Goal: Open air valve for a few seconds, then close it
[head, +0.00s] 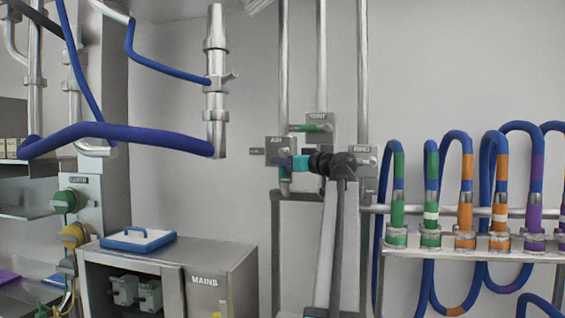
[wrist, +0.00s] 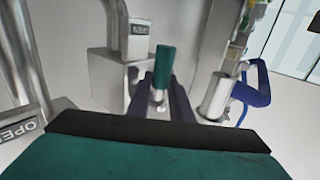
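The valve labelled AIR (head: 285,144) is a grey metal box on a vertical pipe in the middle of the head view. My gripper (head: 282,162), with a teal body and dark purple fingers, is right at this valve and hides its handle there. In the wrist view, a green handle (wrist: 163,66) with a metal stem stands upright between the two dark fingers of my gripper (wrist: 160,92). The fingers look spread on either side of it, with a small gap visible. Behind is a grey valve box (wrist: 105,75).
Another valve with a green handle (head: 314,128) sits just above, and a third valve box (head: 362,157) is to the right. A rack of coloured hoses (head: 480,240) stands at right. A steel cabinet marked MAINS (head: 205,281) with a blue-edged lid (head: 138,239) is at lower left.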

